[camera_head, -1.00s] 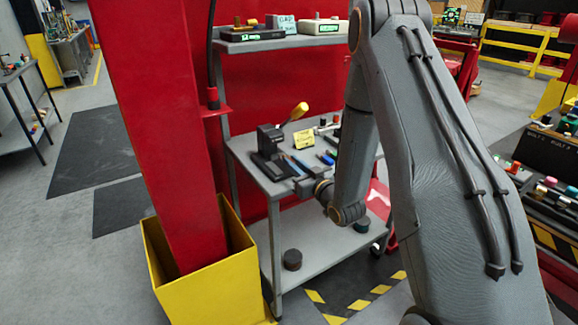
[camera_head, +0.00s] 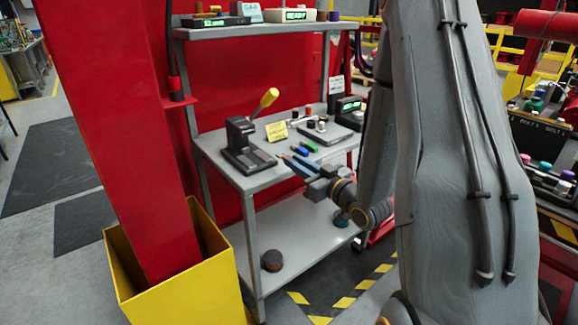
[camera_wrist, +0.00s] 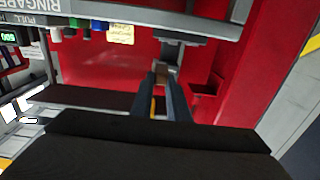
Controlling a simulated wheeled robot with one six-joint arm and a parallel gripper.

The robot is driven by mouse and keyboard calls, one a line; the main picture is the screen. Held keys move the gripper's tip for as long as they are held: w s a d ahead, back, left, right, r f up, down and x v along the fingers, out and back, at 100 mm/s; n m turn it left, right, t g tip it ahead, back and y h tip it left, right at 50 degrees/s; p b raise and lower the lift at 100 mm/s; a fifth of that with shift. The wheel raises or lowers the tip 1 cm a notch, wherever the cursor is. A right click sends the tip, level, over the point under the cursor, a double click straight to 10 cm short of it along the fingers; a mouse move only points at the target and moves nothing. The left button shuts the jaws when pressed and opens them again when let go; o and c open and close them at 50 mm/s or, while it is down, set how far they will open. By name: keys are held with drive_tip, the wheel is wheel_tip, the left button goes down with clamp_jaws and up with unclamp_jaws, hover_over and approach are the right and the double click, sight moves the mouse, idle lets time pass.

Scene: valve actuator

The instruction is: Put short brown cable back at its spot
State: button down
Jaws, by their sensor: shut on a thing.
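My gripper (camera_head: 284,160) is over the front edge of the grey workbench (camera_head: 215,150), just right of the black lever press (camera_head: 245,150) with its yellow handle. In the wrist view my gripper (camera_wrist: 165,80) has its two dark fingers close together on a small brown piece (camera_wrist: 162,74), which looks like the short brown cable. Most of it is hidden between the fingers, and it cannot be made out in the head view. Its spot cannot be told for sure.
A yellow note (camera_head: 277,131), blue and green pieces (camera_head: 303,149) and a grey tray (camera_head: 325,132) are on the worktop. An upper shelf (camera_head: 260,30) holds devices with green displays. A red post (camera_head: 110,120) in a yellow box (camera_head: 180,290) stands at left.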

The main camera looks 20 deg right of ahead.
drive_tip(key=w+d+r+b, duration=0.2)
drive_tip(key=w+b, duration=0.1)
drive_tip(key=w, duration=0.3)
drive_tip(key=w+d+r+b, duration=0.2)
drive_tip(key=w+d+b, duration=0.1)
drive_tip(key=w, duration=0.3)
drive_tip(key=shift+w+d+f, duration=0.1)
drive_tip(key=shift+f, duration=4.5)
drive_tip(key=shift+f, duration=0.1)
drive_tip(key=shift+f, duration=0.1)
drive_tip(key=c, duration=1.7)
unclamp_jaws()
